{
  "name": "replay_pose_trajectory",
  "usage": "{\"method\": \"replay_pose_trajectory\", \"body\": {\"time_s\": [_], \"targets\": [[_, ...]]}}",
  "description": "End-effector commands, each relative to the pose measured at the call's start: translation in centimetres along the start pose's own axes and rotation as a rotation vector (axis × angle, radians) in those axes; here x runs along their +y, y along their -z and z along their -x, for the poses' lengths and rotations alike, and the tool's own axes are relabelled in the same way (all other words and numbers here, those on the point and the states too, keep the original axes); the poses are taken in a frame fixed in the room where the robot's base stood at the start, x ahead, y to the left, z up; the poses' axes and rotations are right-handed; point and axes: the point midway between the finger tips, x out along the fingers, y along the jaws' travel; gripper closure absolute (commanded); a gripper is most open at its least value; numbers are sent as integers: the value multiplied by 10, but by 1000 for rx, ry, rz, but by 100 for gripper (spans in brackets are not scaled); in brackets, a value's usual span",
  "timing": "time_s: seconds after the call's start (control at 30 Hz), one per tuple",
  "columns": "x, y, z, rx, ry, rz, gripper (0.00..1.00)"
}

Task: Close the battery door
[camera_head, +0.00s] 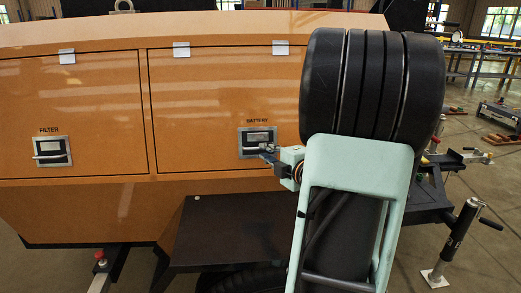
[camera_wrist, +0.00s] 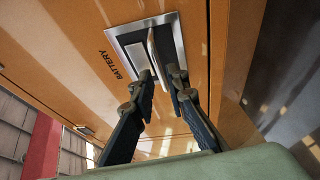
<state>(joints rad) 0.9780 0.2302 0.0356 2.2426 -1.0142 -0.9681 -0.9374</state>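The orange battery door (camera_head: 215,95) is the right-hand panel in the head view, labelled BATTERY. It looks flush with the body around it, though a small gap would be hard to see. Its latch handle (camera_head: 257,138) sits in a metal recess at the lower right of the panel. The handle bar also shows in the wrist view (camera_wrist: 154,50). My gripper (camera_head: 267,150) is at the handle's right end. In the wrist view my gripper (camera_wrist: 161,76) has its fingers apart, one on each side of the bar's near end. Whether they touch the bar is unclear.
The filter door (camera_head: 70,115) with a similar latch is on the left. A dark step or fender (camera_head: 230,230) juts out below the battery door. A jack stand (camera_head: 455,240) and trailer parts stand at the right. My arm hides the panel's right edge.

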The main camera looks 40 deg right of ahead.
Motion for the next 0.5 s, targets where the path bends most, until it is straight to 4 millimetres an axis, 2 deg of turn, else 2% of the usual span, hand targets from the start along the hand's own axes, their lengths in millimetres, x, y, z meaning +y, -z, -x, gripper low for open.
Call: {"method": "replay_pose_trajectory", "body": {"time_s": [0.03,0.2,0.33,0.5], "targets": [[1,-1,12,-3,-2,1,86],[1,-1,45,-3,-1,0,86],[0,-1,61,-2,-1,1,86],[0,0,70,0,-1,0,86]]}}
